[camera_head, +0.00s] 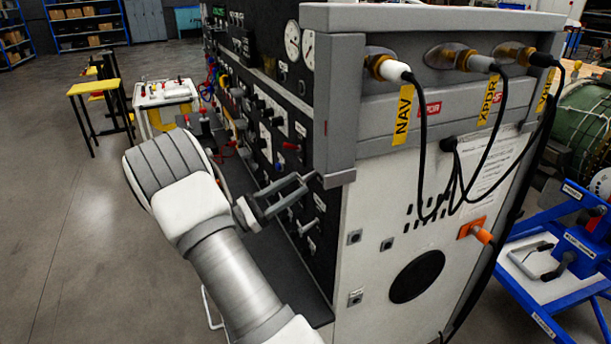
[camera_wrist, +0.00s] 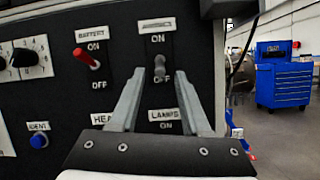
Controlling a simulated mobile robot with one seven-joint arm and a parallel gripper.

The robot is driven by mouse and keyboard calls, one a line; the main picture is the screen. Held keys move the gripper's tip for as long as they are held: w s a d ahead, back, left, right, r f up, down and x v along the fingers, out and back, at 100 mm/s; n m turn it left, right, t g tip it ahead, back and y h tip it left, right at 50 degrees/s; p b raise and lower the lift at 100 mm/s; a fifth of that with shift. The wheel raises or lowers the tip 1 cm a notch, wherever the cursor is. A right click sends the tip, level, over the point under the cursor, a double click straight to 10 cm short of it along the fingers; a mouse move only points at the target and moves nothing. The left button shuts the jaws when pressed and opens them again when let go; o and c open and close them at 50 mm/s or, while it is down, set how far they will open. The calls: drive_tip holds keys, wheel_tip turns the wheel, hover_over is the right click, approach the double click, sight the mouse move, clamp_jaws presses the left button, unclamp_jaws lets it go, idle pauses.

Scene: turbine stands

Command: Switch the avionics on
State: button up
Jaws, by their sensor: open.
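In the wrist view, a grey toggle switch (camera_wrist: 159,68) sits on a black panel between an upper ON label and a lower OFF label. The small name label (camera_wrist: 156,24) above it is blurred. I cannot tell for sure which way its lever points. My gripper (camera_wrist: 160,73) is open, with one finger on each side of the switch in the picture. Whether the fingers touch it is unclear. In the head view my gripper (camera_head: 304,185) is at the panel's near right end, and the switch cannot be made out there.
A red-tipped battery switch (camera_wrist: 88,59) sits left of the gripper, with a blue IDENT button (camera_wrist: 39,140) lower left. In the head view, the grey cabinet side (camera_head: 385,260) with hanging black cables is close on the right. Open floor (camera_head: 70,240) lies left.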

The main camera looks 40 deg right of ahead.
sight(306, 179)
drive_tip(key=shift+x, duration=2)
clamp_jaws()
